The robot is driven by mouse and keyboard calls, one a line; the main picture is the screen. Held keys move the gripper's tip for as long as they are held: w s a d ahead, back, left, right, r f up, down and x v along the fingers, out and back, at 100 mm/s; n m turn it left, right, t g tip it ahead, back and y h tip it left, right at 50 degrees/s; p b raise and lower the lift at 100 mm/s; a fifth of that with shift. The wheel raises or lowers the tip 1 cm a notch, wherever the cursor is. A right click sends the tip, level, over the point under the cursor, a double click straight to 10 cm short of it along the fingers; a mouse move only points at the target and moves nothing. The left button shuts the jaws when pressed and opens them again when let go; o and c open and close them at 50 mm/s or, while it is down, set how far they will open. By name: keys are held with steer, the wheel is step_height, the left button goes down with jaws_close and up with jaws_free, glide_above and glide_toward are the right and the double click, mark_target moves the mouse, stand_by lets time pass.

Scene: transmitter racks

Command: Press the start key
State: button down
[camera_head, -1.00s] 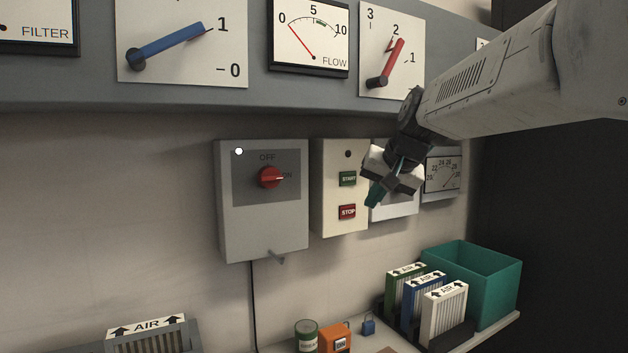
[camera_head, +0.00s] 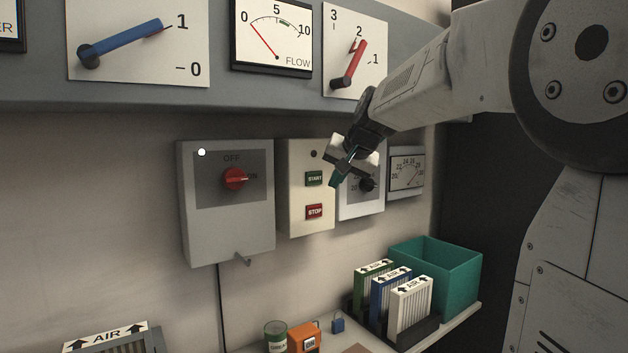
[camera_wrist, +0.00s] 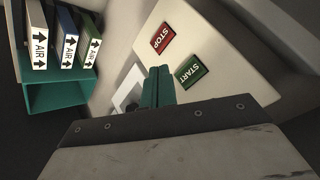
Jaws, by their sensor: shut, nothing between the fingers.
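The green START key (camera_head: 314,178) is on a cream control box (camera_head: 298,222) on the wall, above the red STOP key (camera_head: 314,212). In the wrist view the START key (camera_wrist: 192,72) lies just right of my fingertips, and the STOP key (camera_wrist: 162,38) is farther off. My gripper (camera_head: 335,183) is shut and empty, with teal fingers together, to the right of the START key in the head view. The fingers (camera_wrist: 158,80) point toward the box in the wrist view. They look apart from the key, but the exact gap cannot be told.
A grey switch box (camera_head: 228,232) with a red knob (camera_head: 235,179) hangs to the left. A white box (camera_head: 362,207) with a dark knob and a gauge (camera_head: 407,174) are to the right. Below, a shelf holds AIR filters (camera_head: 410,303) and a teal bin (camera_head: 462,282).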

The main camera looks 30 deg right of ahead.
mark_target(316, 184)
steer(key=shift+w+a, duration=0.1)
steer(key=shift+w, duration=2.35)
steer(key=shift+w, duration=0.1)
steer(key=shift+w, duration=0.3)
steer(key=shift+w, duration=0.45)
stand_by(0.6)
steer(key=shift+s, duration=0.85)
steer(key=s, duration=0.5)
stand_by(0.4)
